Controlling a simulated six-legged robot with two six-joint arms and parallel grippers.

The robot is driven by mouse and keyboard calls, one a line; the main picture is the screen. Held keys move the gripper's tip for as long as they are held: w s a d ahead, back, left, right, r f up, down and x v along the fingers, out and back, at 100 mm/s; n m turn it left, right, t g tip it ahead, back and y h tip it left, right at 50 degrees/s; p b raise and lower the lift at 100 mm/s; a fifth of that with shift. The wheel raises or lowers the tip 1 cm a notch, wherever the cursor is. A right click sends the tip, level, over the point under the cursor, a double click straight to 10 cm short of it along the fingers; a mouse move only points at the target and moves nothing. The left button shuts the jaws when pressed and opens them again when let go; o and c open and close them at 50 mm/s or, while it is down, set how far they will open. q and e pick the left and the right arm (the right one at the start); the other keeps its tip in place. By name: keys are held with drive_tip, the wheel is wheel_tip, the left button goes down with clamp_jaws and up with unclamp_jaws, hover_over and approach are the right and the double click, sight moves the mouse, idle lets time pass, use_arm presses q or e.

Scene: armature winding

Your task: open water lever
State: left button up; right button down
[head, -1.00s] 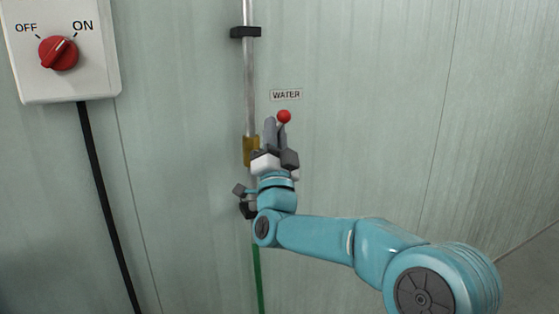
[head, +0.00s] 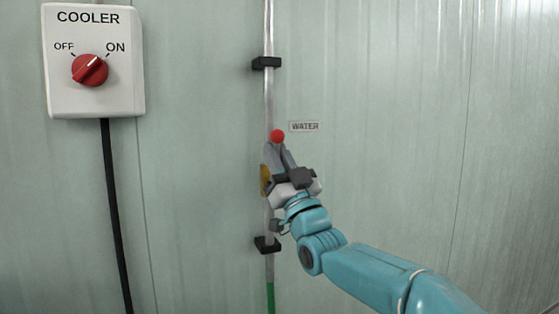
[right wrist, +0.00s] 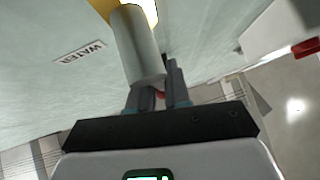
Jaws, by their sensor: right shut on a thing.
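The water lever's red ball knob (head: 277,136) shows at the tips of my right gripper (head: 276,155) in the head view. My right gripper is shut on the lever, whose shaft is mostly hidden by the fingers. The brass valve (head: 264,180) sits on the vertical pipe (head: 268,95), partly behind the gripper. In the right wrist view the fingers (right wrist: 158,95) close around a small bit of red (right wrist: 160,95), behind the grey pipe (right wrist: 138,50). My left gripper is in neither view.
A WATER label (head: 304,126) is on the pale panelled wall, right of the pipe. A COOLER switch box (head: 94,105) with a red knob (head: 89,70) hangs at left, a black cable below it. Black clamps (head: 266,63) hold the pipe. A green hose (head: 270,298) runs below.

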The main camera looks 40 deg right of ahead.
drive_tip(key=shift+r, duration=0.1)
idle(0.3)
drive_tip(key=c, duration=1.2)
unclamp_jaws()
drive_tip(key=shift+s+a, duration=0.1)
drive_tip(key=shift+s, duration=0.05)
drive_tip(key=b+v, duration=0.2)
drive_tip(key=v, duration=1.4)
drive_tip(key=shift+b, duration=0.3)
